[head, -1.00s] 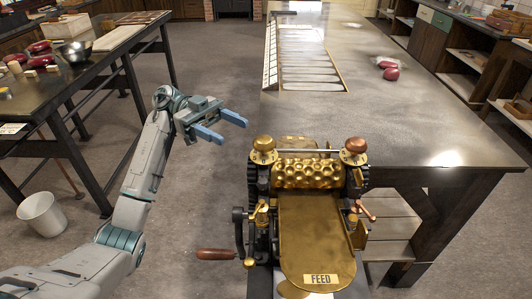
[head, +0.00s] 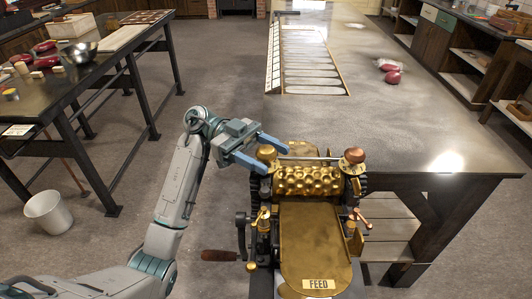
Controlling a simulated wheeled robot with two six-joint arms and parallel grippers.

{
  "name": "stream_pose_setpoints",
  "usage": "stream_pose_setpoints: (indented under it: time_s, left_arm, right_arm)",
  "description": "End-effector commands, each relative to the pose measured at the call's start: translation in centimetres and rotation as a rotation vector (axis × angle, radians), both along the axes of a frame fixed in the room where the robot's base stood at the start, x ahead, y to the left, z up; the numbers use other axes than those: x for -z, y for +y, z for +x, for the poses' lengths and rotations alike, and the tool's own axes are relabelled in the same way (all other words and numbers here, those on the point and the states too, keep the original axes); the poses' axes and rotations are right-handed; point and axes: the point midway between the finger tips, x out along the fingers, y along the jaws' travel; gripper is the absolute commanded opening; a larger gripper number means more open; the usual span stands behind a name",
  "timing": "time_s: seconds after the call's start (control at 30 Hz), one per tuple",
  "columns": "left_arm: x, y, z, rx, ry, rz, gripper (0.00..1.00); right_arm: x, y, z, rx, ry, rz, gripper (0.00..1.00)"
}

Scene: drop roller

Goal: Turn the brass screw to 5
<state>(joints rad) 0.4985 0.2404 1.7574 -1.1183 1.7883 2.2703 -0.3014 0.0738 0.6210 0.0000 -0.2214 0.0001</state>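The brass screw's round knob (head: 267,153) stands at the left top of the brass drop roller machine (head: 318,240). My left gripper (head: 276,160) comes in from the left at the knob, with its two blue fingers apart. One finger is on the far side of the knob and one on the near side; I cannot tell whether they touch it. A copper-coloured knob (head: 354,155) tops the right side. Any dial numbers at the screw are too small to read. My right gripper is not in view.
The dimpled brass roller (head: 306,181) lies between the two knobs. A crank with a wooden handle (head: 219,255) sticks out at the machine's left. A long dark table (head: 400,130) stands behind. A white bucket (head: 48,212) is on the floor at left.

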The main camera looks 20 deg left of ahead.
Motion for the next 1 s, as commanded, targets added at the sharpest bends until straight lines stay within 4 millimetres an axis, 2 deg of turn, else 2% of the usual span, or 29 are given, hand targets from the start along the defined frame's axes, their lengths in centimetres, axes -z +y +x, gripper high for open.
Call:
stream_pose_setpoints:
  time_s: [0.03,0.2,0.47,0.67,0.87,1.0]
  left_arm:
    - [0.0,0.0,0.0,0.0,0.0,0.0,0.46]
    - [0.0,0.0,0.0,0.0,0.0,0.0,0.16]
    - [-0.1,0.1,0.0,-0.021,0.0,0.002,0.16]
    - [-0.3,0.1,-0.1,-0.107,0.001,0.004,0.16]
    - [-0.6,0.1,-0.1,-0.261,0.003,0.004,0.16]
    - [-0.7,0.1,-0.2,-0.393,0.004,0.005,0.16]
  right_arm:
    - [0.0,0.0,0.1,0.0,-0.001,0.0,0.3]
    - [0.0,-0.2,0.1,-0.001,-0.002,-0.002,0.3]
    - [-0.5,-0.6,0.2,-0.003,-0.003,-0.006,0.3]
    - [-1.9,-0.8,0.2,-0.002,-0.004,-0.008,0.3]
    - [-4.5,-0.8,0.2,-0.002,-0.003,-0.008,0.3]
    - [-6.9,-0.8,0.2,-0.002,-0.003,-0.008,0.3]
